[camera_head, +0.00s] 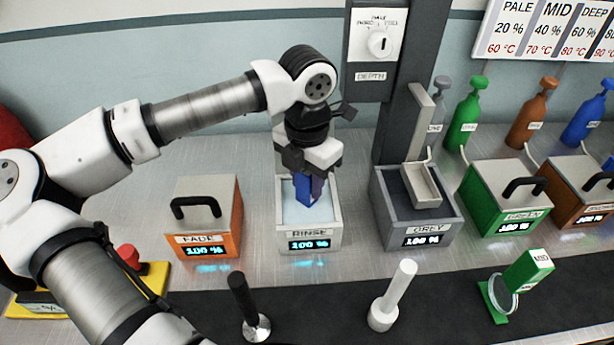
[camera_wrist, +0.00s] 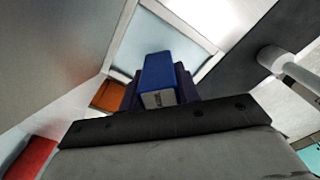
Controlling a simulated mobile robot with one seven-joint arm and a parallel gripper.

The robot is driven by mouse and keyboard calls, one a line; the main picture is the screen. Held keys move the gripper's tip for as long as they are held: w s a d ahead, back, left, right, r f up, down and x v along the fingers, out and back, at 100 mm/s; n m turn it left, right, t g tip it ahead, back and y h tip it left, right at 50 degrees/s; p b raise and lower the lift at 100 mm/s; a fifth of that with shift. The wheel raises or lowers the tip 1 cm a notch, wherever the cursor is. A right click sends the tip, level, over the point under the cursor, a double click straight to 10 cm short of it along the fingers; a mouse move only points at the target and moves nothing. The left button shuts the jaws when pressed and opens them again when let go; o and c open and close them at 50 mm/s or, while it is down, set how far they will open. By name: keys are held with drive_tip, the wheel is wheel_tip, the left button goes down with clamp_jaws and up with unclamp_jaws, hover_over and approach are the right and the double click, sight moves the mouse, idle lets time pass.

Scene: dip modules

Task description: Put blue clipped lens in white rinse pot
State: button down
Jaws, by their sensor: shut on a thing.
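My gripper (camera_head: 307,185) is shut on a blue clip (camera_head: 304,190) directly over the white rinse pot (camera_head: 338,235). The clip also shows between the fingers in the wrist view (camera_wrist: 158,80), with a small white label on its end. The lens itself is hidden below the clip. The rinse pot is open, holds pale liquid, and reads RINSE and 100 %. The clip's lower end overlaps the pot's opening in the head view; I cannot tell whether it touches the liquid.
An orange lidded FADE pot (camera_head: 207,215) stands left of the rinse pot, and an open GREY pot (camera_head: 412,225) stands right. A green clipped lens (camera_head: 527,270) rests on the dark front strip, near a white post (camera_head: 393,295) and a black post (camera_head: 244,300).

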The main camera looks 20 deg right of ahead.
drive_tip(key=shift+f+b, duration=0.2)
drive_tip(key=shift+b, duration=0.1)
drive_tip(key=c, duration=1)
unclamp_jaws()
drive_tip(key=shift+r, duration=0.1)
drive_tip(key=shift+r+p, duration=0.2)
drive_tip(key=shift+p, duration=0.2)
wheel_tip(320, 180, up, 12)
drive_tip(key=b, duration=0.2)
drive_tip(key=shift+b, duration=0.35)
drive_tip(key=shift+f, duration=0.1)
